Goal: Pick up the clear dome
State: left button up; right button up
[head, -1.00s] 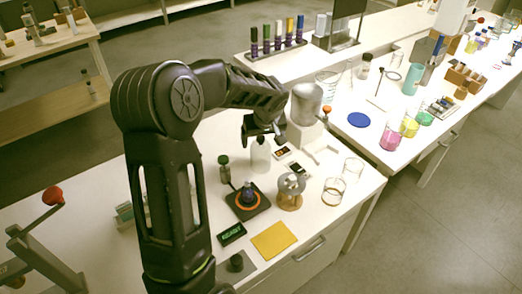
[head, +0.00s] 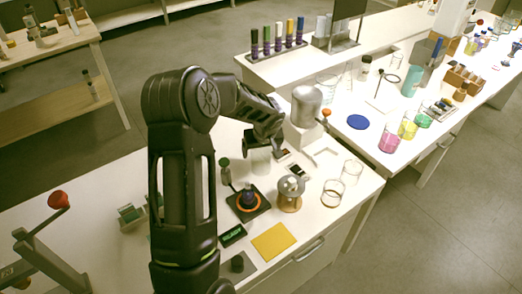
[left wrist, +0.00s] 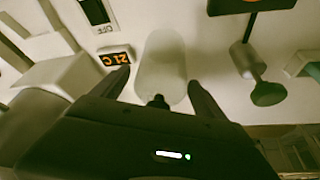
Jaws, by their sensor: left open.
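The clear dome (head: 261,164) is a pale, translucent rounded cylinder standing on the white table, partly covered from above by my left gripper (head: 262,146). In the left wrist view the dome (left wrist: 163,62) lies between the two dark fingers of the left gripper (left wrist: 157,88). The fingers are apart, one on each side of its near end. I cannot tell whether they touch it. My right gripper is not in view.
A green-topped post (head: 224,166) stands left of the dome. A grey rounded machine (head: 306,104) stands close behind it.

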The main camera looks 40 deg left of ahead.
pick_arm(q)
jog(key=shift+w+a+f, duration=0.15)
jog(key=shift+a+f, duration=0.05)
jog(key=shift+f, duration=0.5)
jog(key=c, duration=1.5)
jog(key=shift+r, duration=0.15)
notch_tip(320, 180, up, 10)
jog(key=shift+f+b, duration=0.1)
jog(key=shift+b, duration=0.6)
